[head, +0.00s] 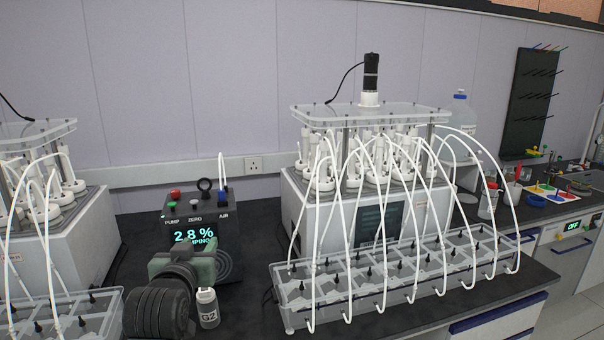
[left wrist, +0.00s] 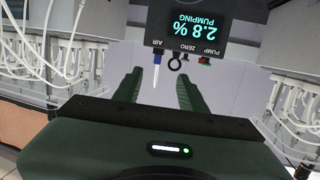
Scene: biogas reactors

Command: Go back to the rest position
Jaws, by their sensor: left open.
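My left gripper (head: 188,250) is green and sits in front of the dark meter box (head: 183,215), above the black bench. In the left wrist view the two green fingers (left wrist: 160,78) are apart, with nothing held between them. The meter box (left wrist: 190,30) appears upside down there and reads 2.8 % PUMPING. It has AIR, ZERO and PUMP labels, a blue-and-white piece at AIR, a black ring at ZERO and red and green buttons. My right gripper is in neither view.
A small white bottle (head: 208,309) stands close beside my left arm. A reactor unit (head: 340,210) with white tubes running to a clear rack (head: 390,290) stands right of the meter. Another reactor (head: 60,240) is at left. A wall (head: 230,80) rises behind.

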